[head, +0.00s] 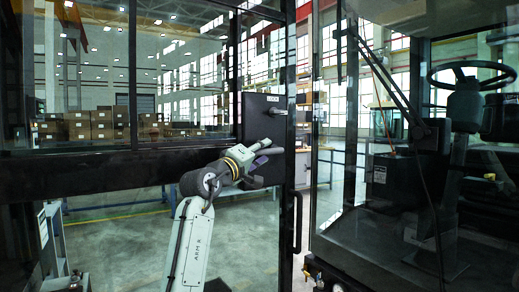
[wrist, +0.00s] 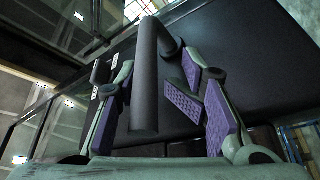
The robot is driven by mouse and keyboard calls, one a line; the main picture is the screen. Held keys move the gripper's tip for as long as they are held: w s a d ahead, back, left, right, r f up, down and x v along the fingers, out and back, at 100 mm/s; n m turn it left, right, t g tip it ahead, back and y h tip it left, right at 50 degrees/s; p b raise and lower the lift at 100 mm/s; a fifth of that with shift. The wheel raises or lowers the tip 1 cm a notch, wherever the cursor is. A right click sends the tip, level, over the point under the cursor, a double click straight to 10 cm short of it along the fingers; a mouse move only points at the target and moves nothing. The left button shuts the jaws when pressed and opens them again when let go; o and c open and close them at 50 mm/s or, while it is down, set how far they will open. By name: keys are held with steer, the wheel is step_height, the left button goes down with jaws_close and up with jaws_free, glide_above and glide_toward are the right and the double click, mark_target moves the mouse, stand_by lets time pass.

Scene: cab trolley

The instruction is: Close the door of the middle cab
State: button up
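The glazed door (head: 110,172) with a dark frame fills the left of the head view. The cab (head: 395,205) is at the right, its interior visible, with a gap between it and the door's edge. A black lock box (head: 262,122) on the door carries a lever handle (head: 277,111). My gripper (head: 262,160) is in front of the door near the lower part of the lock box. In the wrist view, my gripper (wrist: 168,105) has its purple-padded fingers spread. A dark handle bar (wrist: 146,85) shows between them, with no clear contact.
A vertical grab handle (head: 297,222) is low at the door's edge. Inside the cab are a steering wheel (head: 470,75) and its column. Shelves of boxes (head: 95,124) and a blue rail stand far behind the glass.

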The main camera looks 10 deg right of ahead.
steer(key=shift+w+a, duration=0.1)
steer(key=shift+a, duration=0.05)
steer(key=shift+a, duration=0.1)
jaws_close()
steer(key=shift+f, duration=0.1)
stand_by(0.7)
